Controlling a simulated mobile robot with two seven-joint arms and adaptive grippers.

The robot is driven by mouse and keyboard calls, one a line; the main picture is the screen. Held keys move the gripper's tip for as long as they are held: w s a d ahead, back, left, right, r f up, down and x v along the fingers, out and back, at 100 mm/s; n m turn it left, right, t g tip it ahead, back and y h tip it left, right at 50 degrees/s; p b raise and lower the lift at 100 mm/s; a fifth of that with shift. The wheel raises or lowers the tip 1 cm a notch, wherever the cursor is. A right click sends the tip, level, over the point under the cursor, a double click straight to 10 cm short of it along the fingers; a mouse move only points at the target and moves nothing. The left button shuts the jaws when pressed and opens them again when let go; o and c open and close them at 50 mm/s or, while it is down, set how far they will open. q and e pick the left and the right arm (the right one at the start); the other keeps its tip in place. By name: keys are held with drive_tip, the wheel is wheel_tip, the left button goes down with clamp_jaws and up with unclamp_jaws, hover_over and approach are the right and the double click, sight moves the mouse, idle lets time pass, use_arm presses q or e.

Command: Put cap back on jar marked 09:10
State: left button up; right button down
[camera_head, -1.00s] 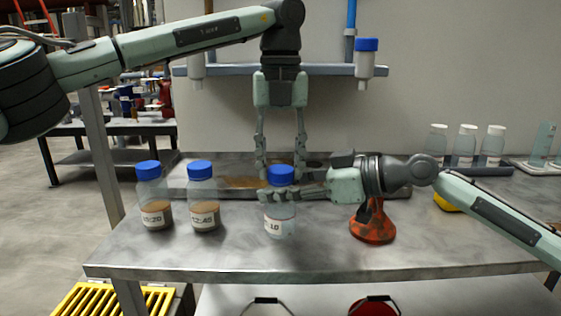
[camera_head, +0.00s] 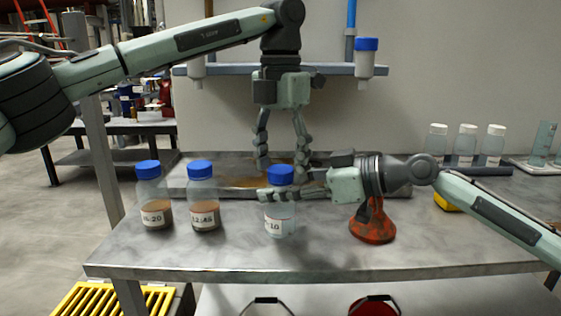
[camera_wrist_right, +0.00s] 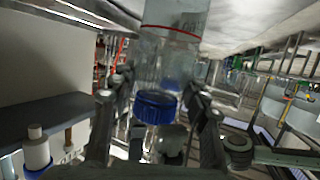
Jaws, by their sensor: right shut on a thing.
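The jar (camera_head: 280,222) stands on the steel table in front of my right gripper's arm; only "10" of its label shows, the rest hidden or unclear. A blue cap (camera_head: 281,174) sits on its mouth and looks level; whether it is tight I cannot tell. My right gripper (camera_head: 275,195) comes from the right, shut on the jar just below the cap. In the right wrist view the jar (camera_wrist_right: 168,55) and cap (camera_wrist_right: 155,107) appear inverted between the fingers. My left gripper (camera_head: 282,165) points down behind and above the cap, fingers spread, empty.
Two blue-capped jars with brown sediment, one left (camera_head: 156,214) and one nearer (camera_head: 204,215), stand to the left. Several white-capped bottles stand back right. The table front is clear.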

use_arm(q)
wheel_tip(320, 180, up, 12)
idle(0.6)
use_arm(e)
drive_tip(key=c, duration=0.7)
unclamp_jaws()
drive_tip(key=shift+d, duration=0.1)
drive_tip(key=v, duration=1.2)
drive_tip(key=shift+w, duration=0.1)
